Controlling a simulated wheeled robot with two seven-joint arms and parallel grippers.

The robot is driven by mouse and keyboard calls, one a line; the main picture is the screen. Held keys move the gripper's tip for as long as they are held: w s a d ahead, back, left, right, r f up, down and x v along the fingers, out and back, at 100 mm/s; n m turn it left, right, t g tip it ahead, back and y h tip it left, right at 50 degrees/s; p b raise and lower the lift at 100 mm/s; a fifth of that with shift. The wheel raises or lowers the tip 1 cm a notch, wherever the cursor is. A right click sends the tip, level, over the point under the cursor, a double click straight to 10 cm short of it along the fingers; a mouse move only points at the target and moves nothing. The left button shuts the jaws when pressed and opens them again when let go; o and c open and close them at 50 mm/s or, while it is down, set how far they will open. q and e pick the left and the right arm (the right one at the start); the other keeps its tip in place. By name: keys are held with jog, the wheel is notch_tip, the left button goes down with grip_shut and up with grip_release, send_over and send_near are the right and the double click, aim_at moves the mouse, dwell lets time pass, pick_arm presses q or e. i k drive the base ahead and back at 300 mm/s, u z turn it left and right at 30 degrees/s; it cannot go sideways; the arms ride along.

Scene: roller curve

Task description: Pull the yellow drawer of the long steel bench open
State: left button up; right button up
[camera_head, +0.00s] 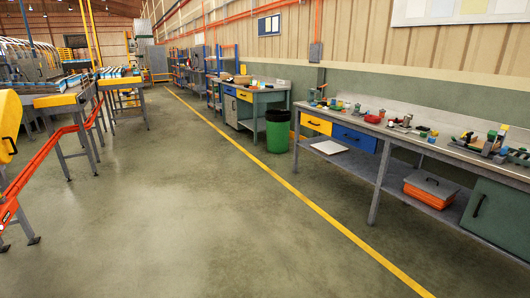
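The long steel bench (448,155) runs along the wall on the right side of the head view. Its yellow drawer (315,123) sits under the top near the bench's far left end, with a dark handle on its front. The drawer front looks flush with the bench, so it appears shut. A blue drawer (355,139) is just to its right. Neither of my grippers shows in this view. Both are away from the drawer as far as I can see.
A green bin with a black top (278,131) stands left of the bench. A smaller workbench (256,99) is beyond it. Conveyors with yellow ends (57,100) and an orange rail (43,152) are at left. The floor between is clear, with a yellow line (338,226).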

aim_at(322, 126)
jog(key=z, duration=0.05)
jog(key=i, duration=2.7)
jog(key=z, duration=0.75)
jog(key=i, duration=2.85)
jog(key=z, duration=0.75)
jog(key=i, duration=0.65)
